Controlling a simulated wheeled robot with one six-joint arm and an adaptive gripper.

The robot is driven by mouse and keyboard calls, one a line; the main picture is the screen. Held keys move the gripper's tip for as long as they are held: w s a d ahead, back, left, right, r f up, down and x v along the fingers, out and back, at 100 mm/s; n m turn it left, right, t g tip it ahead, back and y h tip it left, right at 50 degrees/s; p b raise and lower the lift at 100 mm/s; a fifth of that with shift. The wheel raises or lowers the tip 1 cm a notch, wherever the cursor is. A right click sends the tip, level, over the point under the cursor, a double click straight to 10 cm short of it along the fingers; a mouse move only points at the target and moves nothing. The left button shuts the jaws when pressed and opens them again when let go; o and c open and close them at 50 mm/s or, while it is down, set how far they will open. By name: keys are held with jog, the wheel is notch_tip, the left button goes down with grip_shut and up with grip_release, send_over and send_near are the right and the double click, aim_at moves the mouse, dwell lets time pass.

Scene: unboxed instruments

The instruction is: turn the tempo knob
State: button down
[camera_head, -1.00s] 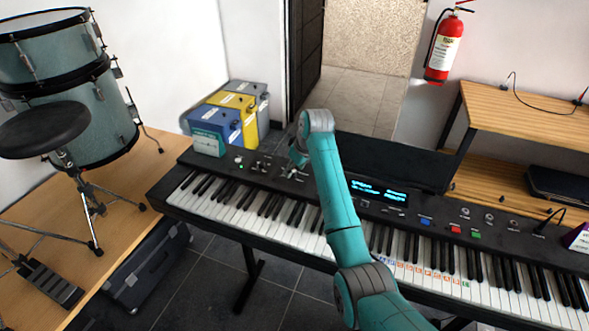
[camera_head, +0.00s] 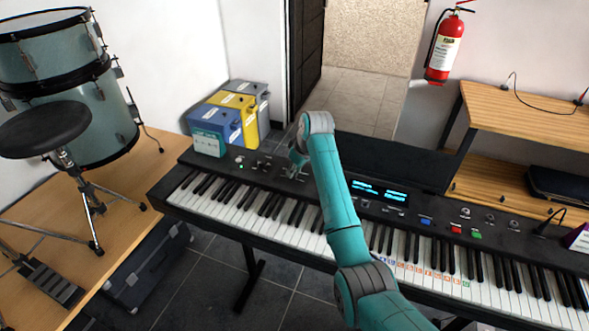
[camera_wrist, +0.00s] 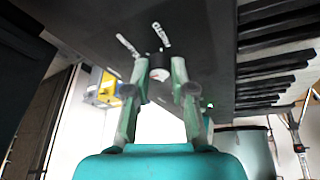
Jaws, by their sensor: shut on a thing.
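My gripper (camera_wrist: 160,68) is shut on a small dark round knob (camera_wrist: 157,62) on the keyboard's panel in the wrist view, one finger on either side. The knob's marking is too small to read, so I cannot confirm it by label as the tempo knob. In the head view my gripper (camera_head: 297,160) is at the keyboard's (camera_head: 240,232) top panel, left of the lit display (camera_head: 380,190). The knob is not clearly visible there, and its turn angle cannot be told.
Two short pale-marked controls (camera_wrist: 127,45) lie beside the knob. A teal box (camera_head: 208,145) stands on the keyboard's left end. Blue, yellow and grey boxes (camera_head: 238,108) stand behind it. A dark music rest (camera_head: 395,160) rises behind the panel. Drums (camera_head: 75,105) are left.

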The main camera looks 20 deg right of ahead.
jog(key=n+y, duration=0.1)
jog(key=n, duration=0.2)
jog(key=n+g, duration=0.1)
jog(key=n, duration=0.1)
jog(key=shift+w+d+n+g+y, duration=0.2)
jog(key=shift+n+g+y, duration=0.1)
jog(key=shift+n+y, duration=0.1)
jog(key=n+g, duration=0.1)
jog(key=n, duration=0.4)
jog(key=shift+g+y, duration=0.4)
jog(key=shift+n, duration=0.4)
jog(key=c, duration=1)
grip_release()
jog(key=v, duration=1.2)
jog(key=shift+w, duration=0.15)
